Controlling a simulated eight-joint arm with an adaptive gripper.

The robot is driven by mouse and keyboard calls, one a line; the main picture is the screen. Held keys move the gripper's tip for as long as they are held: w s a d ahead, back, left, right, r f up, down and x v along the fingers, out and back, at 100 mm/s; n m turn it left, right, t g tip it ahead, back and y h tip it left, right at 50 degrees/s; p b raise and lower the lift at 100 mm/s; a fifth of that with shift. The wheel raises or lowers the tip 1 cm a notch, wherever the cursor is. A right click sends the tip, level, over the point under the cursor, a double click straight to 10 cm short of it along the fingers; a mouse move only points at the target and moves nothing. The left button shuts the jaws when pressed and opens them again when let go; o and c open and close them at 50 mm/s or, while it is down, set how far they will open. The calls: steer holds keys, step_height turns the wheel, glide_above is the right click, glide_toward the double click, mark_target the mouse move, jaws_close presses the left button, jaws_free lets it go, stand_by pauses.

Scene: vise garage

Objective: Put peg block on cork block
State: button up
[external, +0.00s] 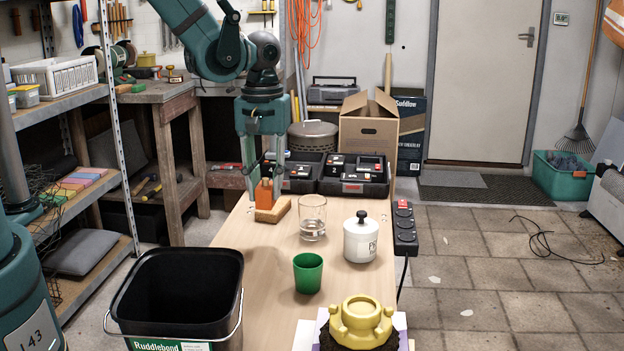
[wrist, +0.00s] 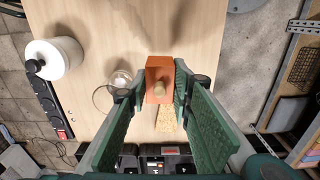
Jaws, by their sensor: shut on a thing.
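The peg block (external: 263,193) is orange with a pale wooden peg. My gripper (external: 266,176) points down and is shut on it, one finger on each side. In the wrist view the peg block (wrist: 172,70) sits between the fingertips (wrist: 161,86), its peg facing the camera. The tan cork block (external: 279,212) lies on the table directly under or just beside the peg block, which hides part of it. Its speckled end shows in the wrist view (wrist: 166,119). I cannot tell whether the two blocks touch.
A clear glass (external: 312,218) stands close to the right of the blocks. A white lidded jar (external: 360,240), a green cup (external: 308,273) and a yellow object (external: 361,322) stand nearer the camera. A black bucket (external: 180,290) is front left. Black cases (external: 354,174) stand behind.

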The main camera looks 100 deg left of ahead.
step_height(320, 180, up, 3)
glide_above(281, 207)
steer(key=s+a, duration=0.2)
steer(key=shift+s+d+f+p, duration=0.15)
steer(key=shift+s+d+p, duration=0.1)
steer(key=shift+p, duration=0.2)
steer(key=shift+f+b, duration=0.7)
steer(key=shift+f, duration=2.45)
steer(key=shift+f, duration=0.1)
steer(key=shift+f+b, duration=0.4)
steer(key=shift+f, duration=1.4)
steer(key=shift+f, duration=0.1)
steer(key=o, duration=0.9)
steer(key=shift+c, duration=0.2)
steer(key=shift+o, duration=0.2)
